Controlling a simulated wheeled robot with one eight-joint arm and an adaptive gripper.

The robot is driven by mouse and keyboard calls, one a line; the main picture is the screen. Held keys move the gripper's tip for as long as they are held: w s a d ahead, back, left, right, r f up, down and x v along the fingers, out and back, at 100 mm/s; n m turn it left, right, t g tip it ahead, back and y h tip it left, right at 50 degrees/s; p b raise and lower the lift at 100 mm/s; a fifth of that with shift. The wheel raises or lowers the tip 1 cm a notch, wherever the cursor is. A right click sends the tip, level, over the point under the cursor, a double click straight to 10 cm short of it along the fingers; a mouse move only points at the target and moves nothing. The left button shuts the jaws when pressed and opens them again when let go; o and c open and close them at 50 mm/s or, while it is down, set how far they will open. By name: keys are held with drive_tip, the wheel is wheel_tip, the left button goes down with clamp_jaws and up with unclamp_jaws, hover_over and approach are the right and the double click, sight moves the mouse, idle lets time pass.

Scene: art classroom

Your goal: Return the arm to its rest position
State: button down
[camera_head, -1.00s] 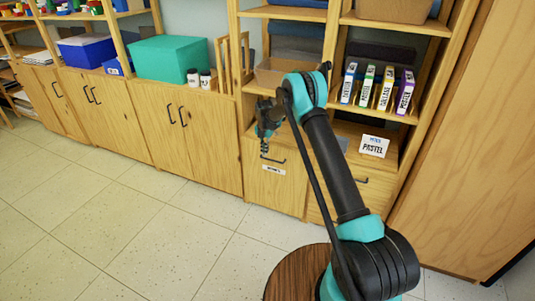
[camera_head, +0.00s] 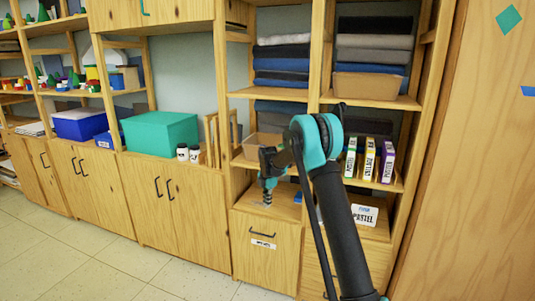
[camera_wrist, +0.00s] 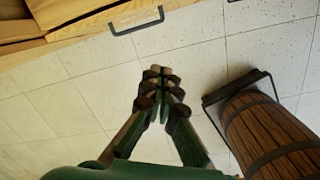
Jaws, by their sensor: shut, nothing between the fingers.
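My gripper (camera_head: 267,196) hangs from the bent black and teal arm in the head view, in front of the wooden shelf unit, pointing down. In the wrist view my gripper (camera_wrist: 155,72) has its fingers together with nothing between them, above the pale tiled floor (camera_wrist: 85,95).
A wooden shelf unit (camera_head: 318,150) holds folded cloths, bins, upright labelled boxes (camera_head: 369,158) and a "PASTEL" sign (camera_head: 364,215). A teal box (camera_head: 160,132) stands on the cabinets at left. In the wrist view, a wooden barrel-like object (camera_wrist: 268,132) stands at right and a drawer handle (camera_wrist: 136,22) shows above.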

drive_tip(key=s+d+r+m+t, duration=0.1)
drive_tip(key=s+d+r+m, duration=0.45)
drive_tip(key=s, duration=0.45)
drive_tip(key=s+d+r+m+t, duration=0.1)
drive_tip(key=s+d+r+m, duration=0.3)
drive_tip(key=s+d+m, duration=0.45)
drive_tip(key=s+d+f+m, duration=0.1)
drive_tip(key=s+m, duration=0.3)
drive_tip(key=s, duration=0.5)
drive_tip(key=s+d+f+m, duration=0.2)
drive_tip(key=s+m, duration=0.2)
drive_tip(key=s, duration=0.5)
drive_tip(key=s+d+f+m+t, duration=0.1)
drive_tip(key=s+m, duration=0.3)
drive_tip(key=s, duration=0.6)
drive_tip(key=shift+d+f, duration=0.7)
drive_tip(key=shift+d, duration=0.15)
